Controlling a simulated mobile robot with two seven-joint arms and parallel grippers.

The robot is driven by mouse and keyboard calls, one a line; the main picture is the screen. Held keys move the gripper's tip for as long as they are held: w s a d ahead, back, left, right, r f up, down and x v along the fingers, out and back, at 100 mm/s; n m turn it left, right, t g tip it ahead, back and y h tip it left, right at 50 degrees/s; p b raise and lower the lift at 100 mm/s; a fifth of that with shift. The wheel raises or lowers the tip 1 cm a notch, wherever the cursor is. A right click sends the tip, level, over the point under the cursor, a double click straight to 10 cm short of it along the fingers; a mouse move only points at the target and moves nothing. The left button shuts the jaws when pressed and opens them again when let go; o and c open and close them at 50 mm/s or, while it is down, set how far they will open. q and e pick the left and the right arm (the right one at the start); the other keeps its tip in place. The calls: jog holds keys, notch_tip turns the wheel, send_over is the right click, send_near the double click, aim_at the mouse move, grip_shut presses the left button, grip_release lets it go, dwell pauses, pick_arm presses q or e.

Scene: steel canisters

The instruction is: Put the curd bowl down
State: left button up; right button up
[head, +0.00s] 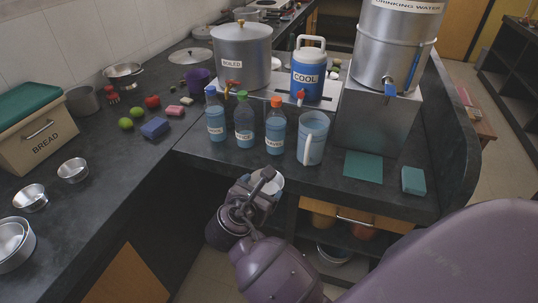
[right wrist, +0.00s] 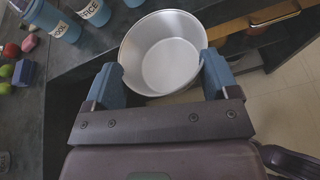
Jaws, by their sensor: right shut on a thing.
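The curd bowl (right wrist: 168,62) is a shiny steel bowl that looks empty, with its open side facing my wrist camera. My right gripper (right wrist: 160,68) is shut on it, with one blue finger at each side of the rim. In the head view the bowl (head: 274,181) shows partly behind my right gripper (head: 258,190). There it is in front of the dark counter's (head: 340,197) front edge, below the bottles and jug. How far it is from the edge I cannot tell. My left gripper is out of view.
Several labelled bottles (head: 245,128) and a blue jug (head: 312,138) stand near the counter edge. A teal mat (head: 363,166) and teal block (head: 413,181) lie right of them. Steel bowls (head: 73,170) stand on the left counter. A lower shelf (head: 345,241) holds pots.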

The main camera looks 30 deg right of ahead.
jog(key=b, duration=0.2)
send_over(281, 170)
jog(key=shift+a+f, duration=0.15)
jog(key=shift+f, duration=0.65)
notch_tip(281, 170, down, 5)
jog(key=shift+s+a+f+b, duration=0.1)
jog(key=shift+b, duration=1)
jog(key=shift+f, duration=0.3)
jog(key=shift+w+d+r, duration=0.2)
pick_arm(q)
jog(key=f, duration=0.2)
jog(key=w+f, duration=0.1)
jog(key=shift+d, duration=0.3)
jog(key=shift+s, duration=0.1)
pick_arm(e)
jog(key=shift+f, duration=0.15)
jog(key=o, duration=0.7)
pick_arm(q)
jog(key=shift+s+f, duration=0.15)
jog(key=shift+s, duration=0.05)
pick_arm(e)
jog(key=shift+o, duration=0.5)
